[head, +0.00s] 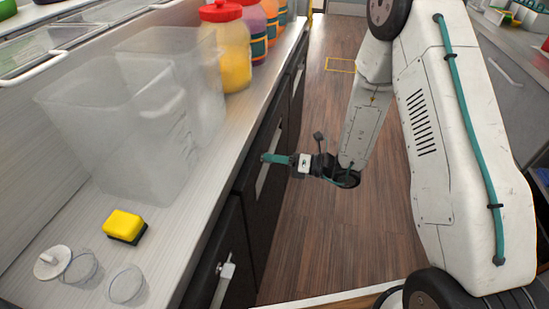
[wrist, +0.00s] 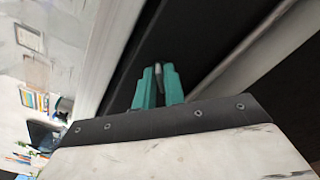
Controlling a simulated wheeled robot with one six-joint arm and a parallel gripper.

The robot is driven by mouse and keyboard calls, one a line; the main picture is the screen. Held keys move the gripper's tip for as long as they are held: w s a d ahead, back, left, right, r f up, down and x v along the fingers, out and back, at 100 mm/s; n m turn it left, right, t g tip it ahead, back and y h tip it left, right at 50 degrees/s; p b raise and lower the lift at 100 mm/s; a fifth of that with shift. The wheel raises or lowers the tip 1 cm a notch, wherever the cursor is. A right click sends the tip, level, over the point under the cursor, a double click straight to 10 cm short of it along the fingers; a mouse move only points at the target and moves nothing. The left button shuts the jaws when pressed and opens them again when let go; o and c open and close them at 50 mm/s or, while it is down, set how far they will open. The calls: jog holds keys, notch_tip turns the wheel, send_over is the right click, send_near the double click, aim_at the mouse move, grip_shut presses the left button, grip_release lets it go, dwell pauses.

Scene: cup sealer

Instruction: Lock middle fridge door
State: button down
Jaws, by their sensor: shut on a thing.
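The middle fridge door (head: 262,205) is a dark panel under the counter with a long metal handle (head: 266,175). It looks flush with the doors beside it. My gripper (head: 268,158) reaches from the right to the upper part of this handle. In the wrist view, the teal fingers (wrist: 158,84) are closed around a small grey piece (wrist: 159,76), which looks like the door's latch lever. The handle bar (wrist: 243,54) runs to the right of the fingers. The fingers hide most of the lever, so its exact position cannot be told.
A nearer door has a handle with a latch (head: 226,270). The counter (head: 185,225) above holds clear bins (head: 130,130), sauce jars (head: 228,55), a yellow sponge (head: 124,224) and small clear cups (head: 125,285).

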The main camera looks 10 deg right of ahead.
jog(key=m, duration=0.8)
jog(key=shift+f+m, duration=0.1)
jog(key=shift+m, duration=0.3)
dwell(0.4)
jog(key=c, duration=1.6)
grip_release()
jog(key=shift+d, duration=0.15)
jog(key=v, duration=0.7)
jog(key=shift+d, duration=0.25)
jog(key=shift+s, duration=0.1)
